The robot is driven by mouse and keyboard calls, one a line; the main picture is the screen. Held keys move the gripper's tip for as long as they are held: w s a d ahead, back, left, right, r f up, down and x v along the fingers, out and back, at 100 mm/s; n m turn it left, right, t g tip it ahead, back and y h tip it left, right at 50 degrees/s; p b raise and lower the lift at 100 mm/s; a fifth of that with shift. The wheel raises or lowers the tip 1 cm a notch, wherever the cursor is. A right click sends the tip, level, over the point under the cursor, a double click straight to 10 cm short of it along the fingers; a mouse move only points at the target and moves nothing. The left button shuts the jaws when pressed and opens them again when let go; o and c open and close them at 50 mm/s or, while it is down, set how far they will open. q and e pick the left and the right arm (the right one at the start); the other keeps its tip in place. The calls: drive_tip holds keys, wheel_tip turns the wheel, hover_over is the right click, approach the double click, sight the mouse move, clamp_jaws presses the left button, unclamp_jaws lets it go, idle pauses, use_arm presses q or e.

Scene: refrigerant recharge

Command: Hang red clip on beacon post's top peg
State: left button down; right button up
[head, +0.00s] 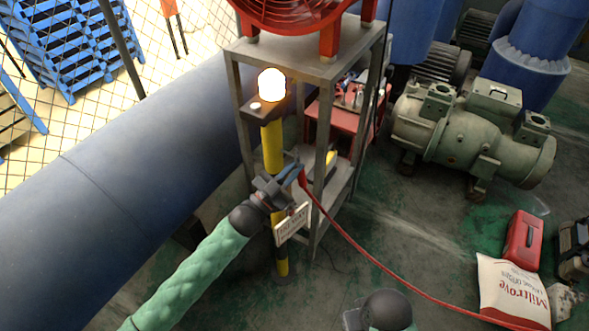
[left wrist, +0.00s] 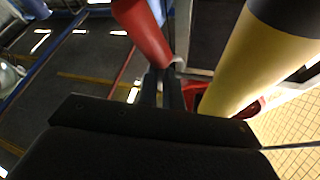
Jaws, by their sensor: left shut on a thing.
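The beacon post (head: 273,148) is a yellow and black upright with a glowing lamp (head: 271,85) on a dark bracket at its top. It also shows large and yellow at the right of the left wrist view (left wrist: 255,65). My left gripper (head: 289,177) is beside the post's middle, shut on the red clip (head: 303,178). In the left wrist view, the clip's red body (left wrist: 143,30) stands beyond the fingers (left wrist: 162,88), apart from the post. I cannot make out the top peg. My right arm shows at the bottom edge; its jaws are not clear.
A red cable (head: 375,260) runs from the clip to the lower right, by a white bag (head: 513,290) and red box (head: 523,240). A metal rack (head: 318,65) stands close behind the post. A sign (head: 292,224) hangs low by the post. A big blue pipe (head: 130,150) lies left.

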use_arm(q)
drive_tip(key=shift+w+a, duration=0.75)
drive_tip(key=shift+a, duration=0.1)
drive_tip(key=shift+a+f, duration=0.15)
drive_tip(key=shift+a, duration=0.05)
idle(0.4)
drive_tip(key=shift+s+d+f, duration=0.2)
drive_tip(key=shift+s+d, duration=0.25)
drive_tip(key=shift+d, duration=0.35)
drive_tip(key=shift+w+a+f, duration=0.1)
drive_tip(key=shift+w+a, duration=0.05)
drive_tip(key=shift+a, duration=0.3)
idle(0.6)
